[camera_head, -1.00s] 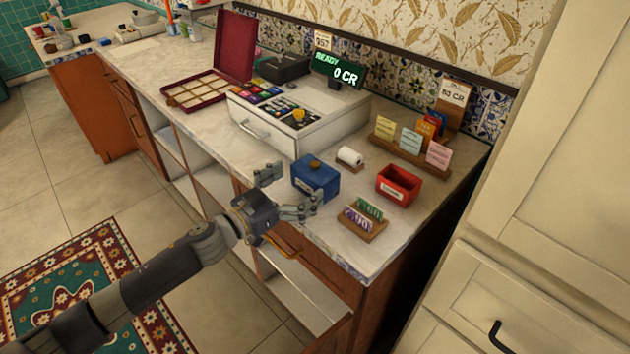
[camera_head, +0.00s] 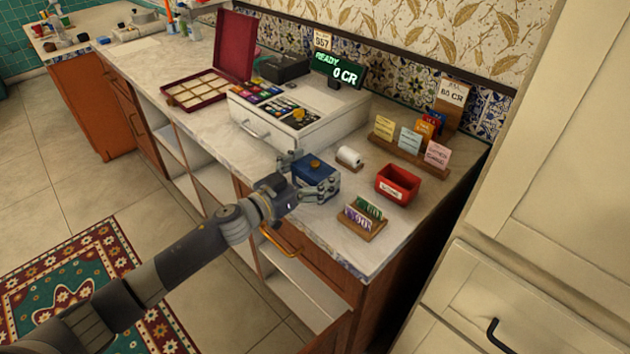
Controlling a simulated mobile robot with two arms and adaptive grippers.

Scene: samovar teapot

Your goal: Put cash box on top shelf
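The blue box (camera_head: 322,183) with a gold knob on its lid, which looks like the cash box, stands upright on the marble counter near its front edge. My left gripper (camera_head: 305,176) reaches in from the front left. Its fingers are spread, one at the box's left side and one along its front right. Whether they touch the box is unclear. An open compartment in the counter front shows a pale shelf board (camera_head: 305,296) below the orange handle. My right gripper is not in view.
A red tray (camera_head: 398,184), a paper roll (camera_head: 349,157) and a small card holder (camera_head: 362,220) stand close to the blue box. The white cash register (camera_head: 300,120) is behind it. An orange handle (camera_head: 280,241) juts from the counter front.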

